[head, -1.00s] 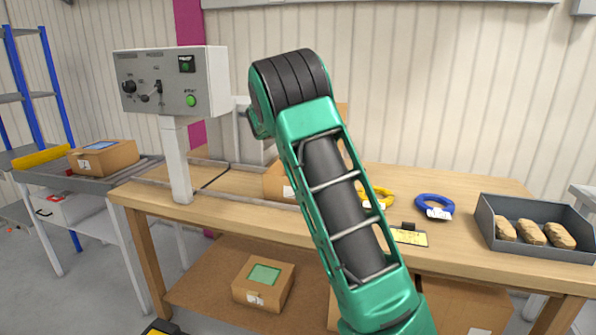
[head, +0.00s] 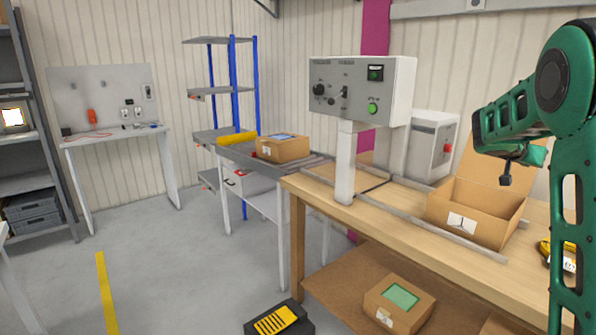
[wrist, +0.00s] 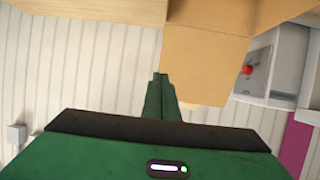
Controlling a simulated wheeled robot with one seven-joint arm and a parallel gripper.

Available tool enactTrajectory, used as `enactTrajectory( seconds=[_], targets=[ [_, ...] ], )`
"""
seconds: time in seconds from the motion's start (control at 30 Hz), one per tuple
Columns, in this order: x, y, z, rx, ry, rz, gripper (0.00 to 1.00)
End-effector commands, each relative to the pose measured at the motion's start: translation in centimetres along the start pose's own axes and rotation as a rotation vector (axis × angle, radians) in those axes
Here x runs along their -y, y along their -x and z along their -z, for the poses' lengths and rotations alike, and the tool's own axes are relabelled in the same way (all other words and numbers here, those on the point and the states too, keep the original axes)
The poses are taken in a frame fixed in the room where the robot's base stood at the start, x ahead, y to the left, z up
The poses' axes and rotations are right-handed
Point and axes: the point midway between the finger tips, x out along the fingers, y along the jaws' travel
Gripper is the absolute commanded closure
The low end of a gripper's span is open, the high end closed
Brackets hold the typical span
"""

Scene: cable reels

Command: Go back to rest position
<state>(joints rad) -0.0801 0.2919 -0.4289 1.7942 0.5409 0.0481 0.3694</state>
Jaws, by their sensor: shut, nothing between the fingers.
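My gripper (head: 507,172) is at the end of my green arm at the right of the head view. It hangs in the air above the open cardboard box (head: 470,206) on the wooden workbench (head: 408,247), apart from it. In the wrist view my green fingers (wrist: 160,85) are together with nothing between them. A cardboard flap (wrist: 205,60) shows just beyond them, upside down in that view.
A control panel (head: 362,92) on a post stands left of the box, with a grey cabinet (head: 430,145) behind. A yellow coil (head: 556,256) lies at the right. The floor (head: 190,270) at left is mostly open.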

Motion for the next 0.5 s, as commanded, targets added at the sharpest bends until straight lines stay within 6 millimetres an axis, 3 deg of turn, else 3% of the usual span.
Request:
enactTrajectory(
  seconds=[0.03, 0.1, 0.27, 0.5],
  targets=[
    [-2.1, 1.1, -1.6, 0.072, -0.001, -0.003, 1.0],
    [-4.4, 2.8, -4.3, 0.174, 0.01, -0.002, 1.0],
    [-9.2, 7.8, -10.5, 0.397, 0.046, 0.018, 1.0],
    [-15.0, 17.7, -19.9, 0.71, 0.135, 0.094, 1.0]
  ],
)
